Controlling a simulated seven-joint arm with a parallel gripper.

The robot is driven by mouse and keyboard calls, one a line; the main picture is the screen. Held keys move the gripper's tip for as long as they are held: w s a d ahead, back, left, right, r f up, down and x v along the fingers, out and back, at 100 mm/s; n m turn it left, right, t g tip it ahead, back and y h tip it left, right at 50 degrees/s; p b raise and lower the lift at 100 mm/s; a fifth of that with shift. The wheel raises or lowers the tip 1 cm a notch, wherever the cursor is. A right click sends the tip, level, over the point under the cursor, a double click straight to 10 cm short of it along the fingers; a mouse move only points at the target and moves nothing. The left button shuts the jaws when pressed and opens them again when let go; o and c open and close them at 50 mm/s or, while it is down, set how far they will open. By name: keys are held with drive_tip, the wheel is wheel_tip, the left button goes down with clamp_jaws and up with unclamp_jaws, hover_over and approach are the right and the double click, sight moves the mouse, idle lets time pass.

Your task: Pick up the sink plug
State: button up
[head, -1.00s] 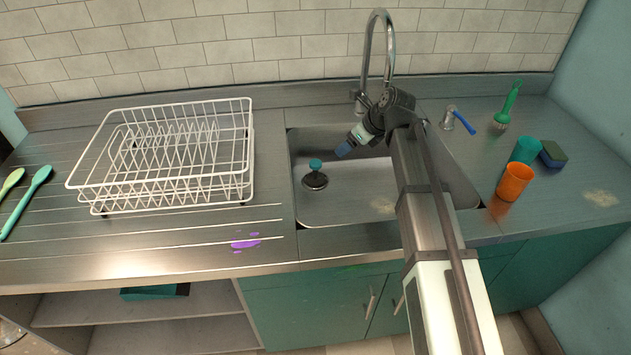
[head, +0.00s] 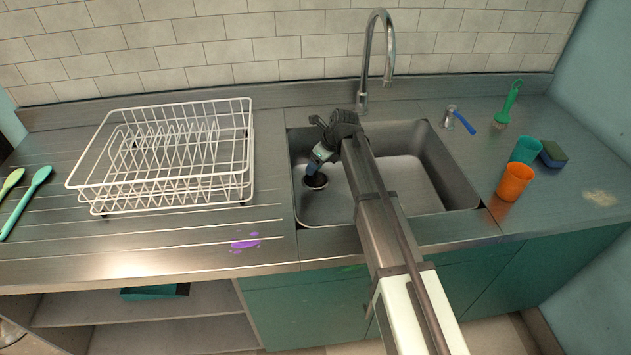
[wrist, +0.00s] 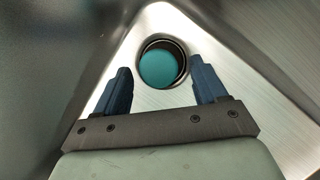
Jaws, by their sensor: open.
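The sink plug (wrist: 159,69) shows in the wrist view as a round teal top over a dark base, on the metal floor of the sink. In the head view the plug's dark base (head: 316,182) shows near the sink's left side, its top hidden by my gripper. My gripper (head: 315,168) is low inside the sink, right over the plug. In the wrist view my gripper (wrist: 162,85) has its two blue fingers spread wide and empty. The plug lies just beyond the fingertips, between their lines; I cannot tell the height gap.
The steel sink (head: 440,205) has walls close around my gripper on the left. The tap (head: 387,50) arches behind. A white dish rack (head: 160,205) stands left; an orange cup (head: 514,182), teal cup (head: 525,150) and sponge (head: 553,154) stand right. The sink's right half is clear.

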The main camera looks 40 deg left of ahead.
sight(315, 176)
drive_tip(key=shift+x, duration=2.95)
drive_tip(key=shift+d, duration=0.2)
clamp_jaws()
